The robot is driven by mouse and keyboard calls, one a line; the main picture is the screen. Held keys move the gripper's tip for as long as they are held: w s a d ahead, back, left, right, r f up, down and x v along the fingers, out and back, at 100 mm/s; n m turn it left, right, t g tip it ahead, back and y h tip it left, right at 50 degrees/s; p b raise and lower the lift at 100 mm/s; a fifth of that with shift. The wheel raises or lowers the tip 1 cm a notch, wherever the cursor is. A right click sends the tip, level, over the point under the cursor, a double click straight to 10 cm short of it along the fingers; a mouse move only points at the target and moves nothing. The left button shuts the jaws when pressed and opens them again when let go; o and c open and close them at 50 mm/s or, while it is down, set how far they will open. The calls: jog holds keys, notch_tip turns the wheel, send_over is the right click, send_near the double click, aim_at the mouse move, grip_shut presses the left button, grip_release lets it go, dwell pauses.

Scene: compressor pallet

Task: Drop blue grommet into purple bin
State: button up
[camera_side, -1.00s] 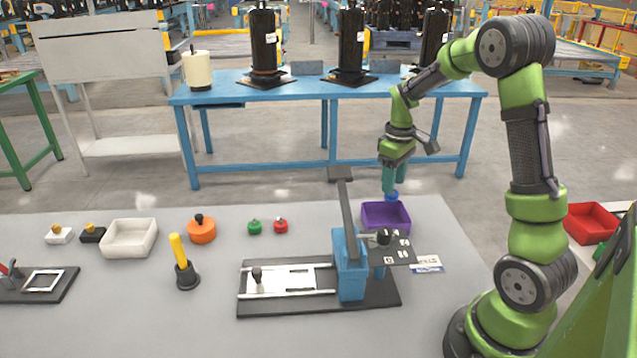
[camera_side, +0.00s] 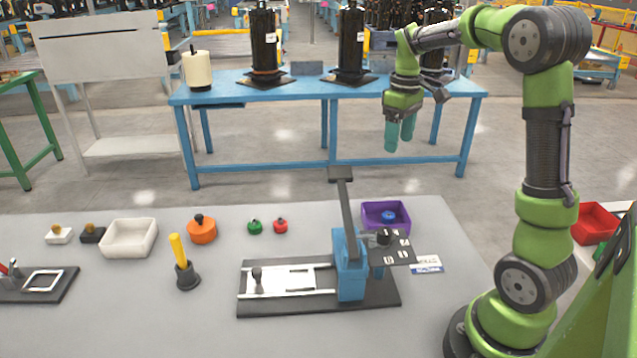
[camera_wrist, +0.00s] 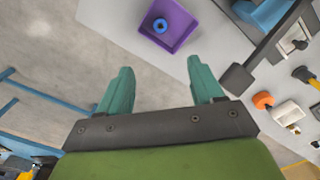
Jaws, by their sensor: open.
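The purple bin (camera_side: 373,208) stands on the grey table, behind the blue press fixture. The blue grommet (camera_side: 388,214) lies inside the bin, on its floor. In the wrist view the purple bin (camera_wrist: 181,37) shows at the top, with the ring-shaped blue grommet (camera_wrist: 160,26) in it, near its left side. My gripper (camera_side: 398,146) is well above the bin, pointing down. Its two teal fingers are apart and empty, as the wrist view also shows (camera_wrist: 161,90).
The blue press fixture (camera_side: 349,262) with its raised lever stands in front of the bin. Green (camera_side: 255,227) and red (camera_side: 281,226) knobbed parts, an orange part (camera_side: 202,230) and a white tray (camera_side: 129,253) lie to the left. A red bin (camera_side: 594,222) is at the right.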

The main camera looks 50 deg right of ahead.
notch_tip(320, 180, up, 6)
jog(key=shift+f, duration=0.15)
jog(key=s+a+f+m+t+y, duration=0.1)
jog(key=s+a, duration=0.4)
jog(key=a, duration=0.7)
jog(key=s+a+f+m+t+y, duration=0.1)
jog(key=s+a+t, duration=0.4)
jog(key=a, duration=0.7)
jog(key=shift+s+f+m+t, duration=0.25)
jog(key=shift+f+m+t, duration=0.4)
jog(key=shift+m, duration=0.35)
jog(key=shift+a, duration=0.1)
